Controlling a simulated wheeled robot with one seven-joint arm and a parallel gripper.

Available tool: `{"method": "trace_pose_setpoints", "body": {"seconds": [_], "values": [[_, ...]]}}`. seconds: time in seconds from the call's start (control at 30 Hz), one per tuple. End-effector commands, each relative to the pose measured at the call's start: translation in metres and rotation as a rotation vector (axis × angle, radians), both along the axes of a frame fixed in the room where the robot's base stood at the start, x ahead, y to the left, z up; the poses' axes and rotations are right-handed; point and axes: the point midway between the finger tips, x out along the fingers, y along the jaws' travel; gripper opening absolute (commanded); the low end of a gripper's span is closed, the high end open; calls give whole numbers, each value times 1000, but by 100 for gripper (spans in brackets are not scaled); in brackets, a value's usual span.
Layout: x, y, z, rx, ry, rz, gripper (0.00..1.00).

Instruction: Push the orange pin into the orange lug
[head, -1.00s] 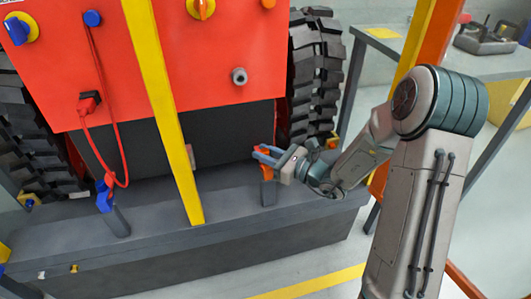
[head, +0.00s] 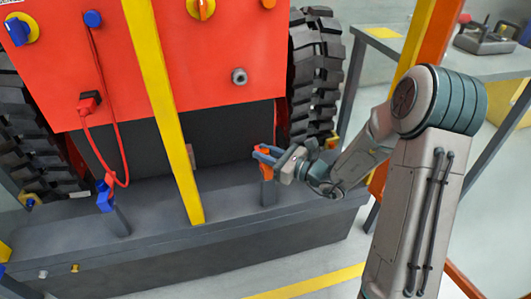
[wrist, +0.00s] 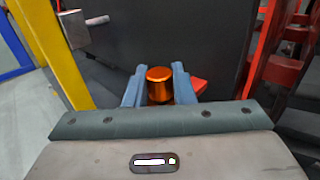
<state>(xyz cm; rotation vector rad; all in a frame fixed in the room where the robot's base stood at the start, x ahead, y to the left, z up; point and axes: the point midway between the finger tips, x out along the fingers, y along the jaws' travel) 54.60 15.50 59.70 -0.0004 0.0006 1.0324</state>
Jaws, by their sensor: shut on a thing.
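My gripper (head: 265,155) has blue-grey fingers and is at the top of a short grey post on the ledge, right of the yellow bar. In the wrist view the fingers (wrist: 159,88) are shut on the orange pin (wrist: 159,86), a shiny metallic cylinder. The orange lug (head: 267,173) is on top of that post, right at the fingertips and partly hidden by them. A red-orange piece beside the right finger in the wrist view may be part of the lug. How deep the pin sits in the lug is hidden.
A yellow bar (head: 170,115) stands upright left of my gripper. A blue lug (head: 105,199) on another post has a red cable beside it. The red machine body (head: 230,50) and a black tyre (head: 316,80) are behind. The grey ledge (head: 230,212) is mostly clear.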

Motion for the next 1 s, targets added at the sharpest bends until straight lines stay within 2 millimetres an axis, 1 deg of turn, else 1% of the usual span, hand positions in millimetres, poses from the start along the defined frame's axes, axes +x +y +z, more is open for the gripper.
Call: {"method": "trace_pose_setpoints", "body": {"seconds": [0.43,0.83,0.87,0.9,0.93,1.0], "values": [[0,0,0,1,-1,0,0],[0,0,-8,0,0,0,0],[0,0,-7,0,0,0,31],[0,0,-7,0,0,0,42],[0,0,-7,0,0,0,48],[0,0,-7,0,0,0,48]]}}
